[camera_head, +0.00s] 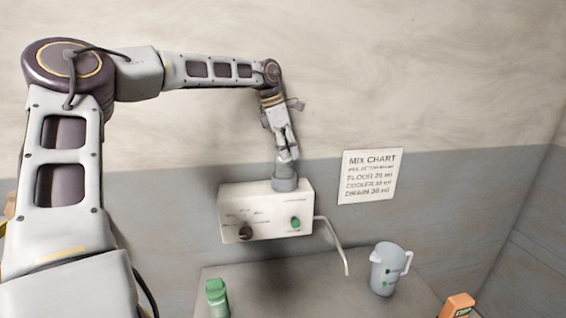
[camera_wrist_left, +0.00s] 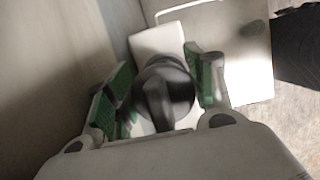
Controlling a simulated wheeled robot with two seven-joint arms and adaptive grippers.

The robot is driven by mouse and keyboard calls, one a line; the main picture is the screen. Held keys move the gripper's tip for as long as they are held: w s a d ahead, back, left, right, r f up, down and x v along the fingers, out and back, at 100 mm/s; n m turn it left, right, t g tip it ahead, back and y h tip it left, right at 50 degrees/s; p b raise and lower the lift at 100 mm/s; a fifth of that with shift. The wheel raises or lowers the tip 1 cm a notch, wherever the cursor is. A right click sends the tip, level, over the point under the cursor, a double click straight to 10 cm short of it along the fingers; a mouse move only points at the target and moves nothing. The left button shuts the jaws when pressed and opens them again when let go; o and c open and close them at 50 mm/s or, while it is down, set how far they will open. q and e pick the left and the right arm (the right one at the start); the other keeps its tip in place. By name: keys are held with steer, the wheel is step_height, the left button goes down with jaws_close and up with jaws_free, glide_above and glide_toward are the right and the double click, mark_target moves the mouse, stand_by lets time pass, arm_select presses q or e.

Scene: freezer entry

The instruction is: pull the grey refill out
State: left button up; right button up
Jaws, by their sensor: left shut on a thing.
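The grey refill (camera_head: 283,170) stands upright at the top of the white dispenser box (camera_head: 265,213), at its grey round collar (camera_head: 285,184). I cannot tell how deep its lower end sits in the collar. My left gripper (camera_head: 288,156) points down from above and is shut on the refill's upper part. In the left wrist view, the dark grey refill (camera_wrist_left: 165,92) lies between the green-padded fingers of the left gripper (camera_wrist_left: 158,90), with the white box (camera_wrist_left: 158,40) behind it. My right gripper is not in view.
The dispenser has a dark knob (camera_head: 245,232), a green button (camera_head: 295,223) and a bent spout tube (camera_head: 338,240) on its right. A grey jug (camera_head: 384,272), a green bottle (camera_head: 217,298) and an orange item (camera_head: 458,306) stand around the counter (camera_head: 300,290). A mix chart (camera_head: 369,176) hangs on the wall.

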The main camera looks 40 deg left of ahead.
arm_select(q)
steer(key=shift+r+p, duration=0.3)
stand_by(0.5)
steer(key=shift+r+p, duration=0.4)
stand_by(0.6)
